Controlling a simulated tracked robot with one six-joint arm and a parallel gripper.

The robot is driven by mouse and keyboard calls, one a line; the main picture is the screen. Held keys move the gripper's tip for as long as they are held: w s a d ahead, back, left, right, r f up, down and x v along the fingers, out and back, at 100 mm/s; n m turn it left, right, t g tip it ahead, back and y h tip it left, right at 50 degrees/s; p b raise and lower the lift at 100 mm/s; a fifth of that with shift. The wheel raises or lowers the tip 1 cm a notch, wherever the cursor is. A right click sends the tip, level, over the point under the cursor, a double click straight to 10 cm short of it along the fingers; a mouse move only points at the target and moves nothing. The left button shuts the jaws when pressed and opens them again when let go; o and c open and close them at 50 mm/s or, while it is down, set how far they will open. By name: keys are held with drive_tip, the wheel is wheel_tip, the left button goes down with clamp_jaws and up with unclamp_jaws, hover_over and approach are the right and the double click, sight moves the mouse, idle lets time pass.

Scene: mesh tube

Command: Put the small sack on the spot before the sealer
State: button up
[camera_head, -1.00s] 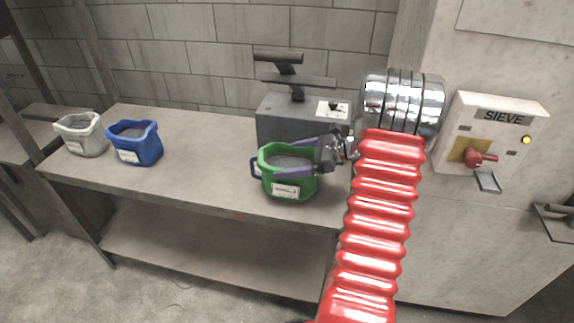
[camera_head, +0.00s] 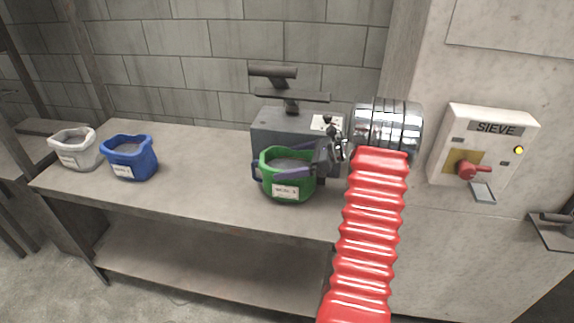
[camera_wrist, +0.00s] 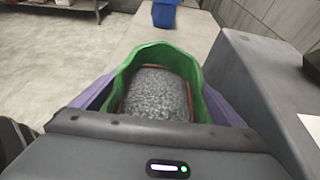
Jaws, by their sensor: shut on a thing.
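The green sack (camera_head: 291,187) is open-topped, filled with grey grains, and has a white label. It stands upright at the bench, in front of the grey sealer (camera_head: 290,127). My gripper (camera_head: 284,172) is shut on the green sack, its purple fingers on either side of it. In the wrist view the green sack (camera_wrist: 205,95) sits between the purple fingers, and the sealer's grey side (camera_wrist: 262,90) is close to its right. I cannot tell whether the sack's base touches the bench. The spot before the sealer is not visible.
A blue sack (camera_head: 131,160) and a white sack (camera_head: 76,152) stand at the left of the bench (camera_head: 205,180). The bench between the blue and green sacks is clear. A sieve switch box (camera_head: 485,150) is on the wall at right.

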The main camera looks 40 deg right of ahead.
drive_tip(key=shift+f, duration=0.7)
drive_tip(key=o, duration=1.8)
drive_tip(key=shift+f, duration=0.1)
wheel_tip(320, 180, up, 10)
drive_tip(key=shift+a, duration=0.1)
